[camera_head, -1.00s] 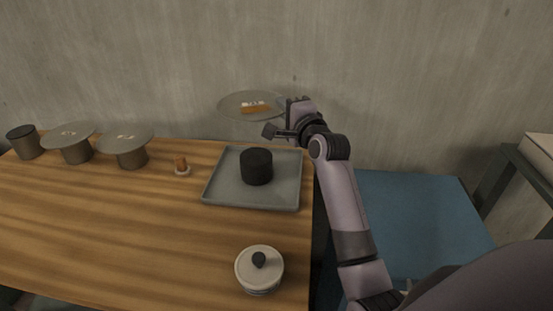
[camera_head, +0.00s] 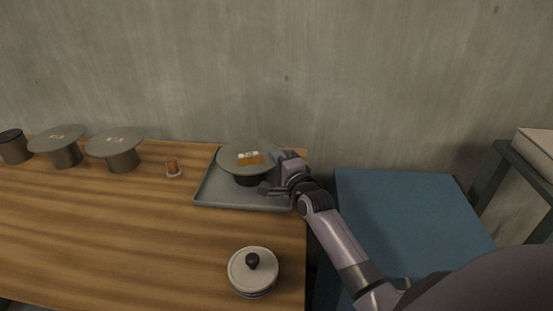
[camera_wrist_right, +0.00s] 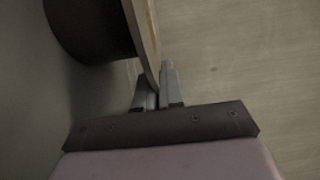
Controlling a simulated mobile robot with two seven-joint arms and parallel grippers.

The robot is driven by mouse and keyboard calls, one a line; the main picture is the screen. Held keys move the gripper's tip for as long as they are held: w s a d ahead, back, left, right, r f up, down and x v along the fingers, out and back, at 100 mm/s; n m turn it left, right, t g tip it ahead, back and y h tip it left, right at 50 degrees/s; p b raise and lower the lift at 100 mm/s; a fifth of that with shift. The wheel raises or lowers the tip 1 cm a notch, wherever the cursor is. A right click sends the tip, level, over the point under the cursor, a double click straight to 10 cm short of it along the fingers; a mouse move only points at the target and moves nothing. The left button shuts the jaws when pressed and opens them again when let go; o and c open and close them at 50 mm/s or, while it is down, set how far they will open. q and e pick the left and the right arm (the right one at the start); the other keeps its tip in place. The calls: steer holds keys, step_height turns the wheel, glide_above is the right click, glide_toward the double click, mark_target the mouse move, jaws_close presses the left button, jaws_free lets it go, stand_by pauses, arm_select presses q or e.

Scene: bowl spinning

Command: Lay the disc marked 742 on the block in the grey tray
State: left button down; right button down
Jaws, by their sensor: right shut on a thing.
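The grey disc (camera_head: 240,168) with a white label and an orange patch is over the black block (camera_head: 246,181) in the grey tray (camera_head: 235,200). The label is too small to read. My right gripper (camera_head: 275,180) is shut on the disc's right edge. In the right wrist view the fingers (camera_wrist_right: 158,92) pinch the disc's rim (camera_wrist_right: 146,40), with the dark block (camera_wrist_right: 88,25) close beside it. I cannot tell whether the disc touches the block. The disc hides most of the block's top. My left gripper is not in view.
Two similar discs (camera_head: 57,137) (camera_head: 115,140) lie on round stands at the left, with a dark-topped canister (camera_head: 13,147) beyond them. A lidded pot (camera_head: 252,272) stands at the front. The table's middle is clear.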

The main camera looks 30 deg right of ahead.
steer(key=shift+f, duration=0.15)
steer(key=c, duration=1.3)
jaws_free()
steer(key=shift+o, duration=0.2)
steer(key=shift+s+r, duration=0.1)
steer(key=shift+r, duration=0.1)
steer(key=s, duration=0.4)
steer(key=s+a, duration=0.1)
steer(key=s, duration=0.6)
steer(key=shift+s+a+p, duration=0.15)
steer(key=shift+s+p, duration=0.25)
